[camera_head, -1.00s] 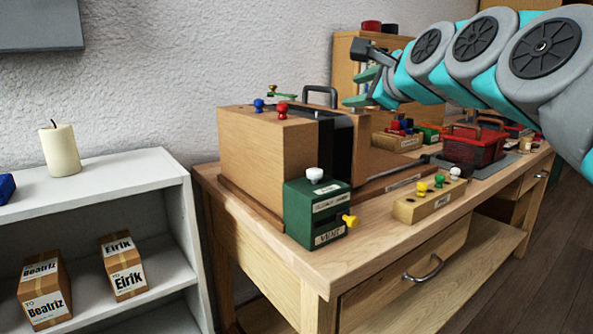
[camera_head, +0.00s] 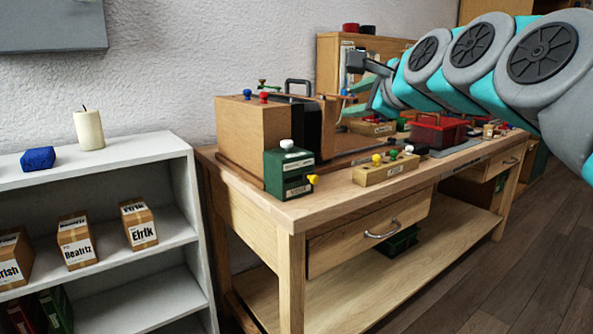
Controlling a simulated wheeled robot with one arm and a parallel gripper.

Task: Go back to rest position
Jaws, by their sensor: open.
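My gripper (camera_head: 352,88) is at the end of my grey and teal arm, which reaches in from the right over the workbench. Its fingers show small and partly hidden behind my wrist, apart from each other. I see nothing held between them. It is above the bench, to the right of the wooden piano action box (camera_head: 238,135) and its black handle (camera_head: 298,86). The box has a blue and a red knob on top. A green block (camera_head: 290,172) with a white and a yellow knob stands at its front corner.
The wooden workbench (camera_head: 330,203) carries a wooden block (camera_head: 385,172) with coloured knobs and a red basket (camera_head: 437,132). A white shelf (camera_head: 110,160) at the left holds a candle (camera_head: 89,130), a blue object (camera_head: 38,159) and labelled boxes (camera_head: 76,241). Floor (camera_head: 490,275) is free at the right.

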